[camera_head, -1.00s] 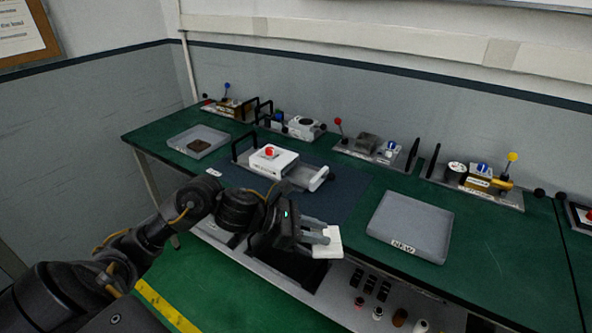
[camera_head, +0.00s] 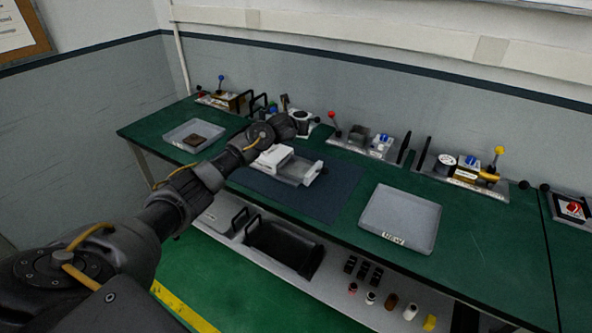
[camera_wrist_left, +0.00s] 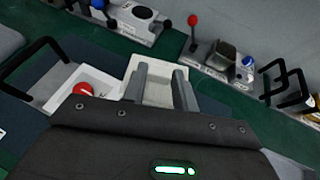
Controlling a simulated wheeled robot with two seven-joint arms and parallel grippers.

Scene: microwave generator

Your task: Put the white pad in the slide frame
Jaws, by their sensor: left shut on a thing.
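The white pad (camera_wrist_left: 157,92) is between the two grey fingers of my left gripper (camera_wrist_left: 160,72) in the left wrist view; the gripper is shut on it. In the head view my dark wrist reaches over the back of the white machine (camera_head: 272,157), and the fingertips and pad are hidden behind it. The slide frame (camera_head: 298,172) is a grey drawer pulled out at the right of the white machine. The machine's red button (camera_wrist_left: 82,90) shows left of the gripper in the wrist view. My right gripper is not in view.
A grey tray marked NEW (camera_head: 401,218) stands at the right, and a grey tray with a brown pad (camera_head: 196,140) at the left. Devices with levers and black handles line the back, including a red-knobbed lever (camera_wrist_left: 193,20). The blue mat (camera_head: 325,205) has clear space.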

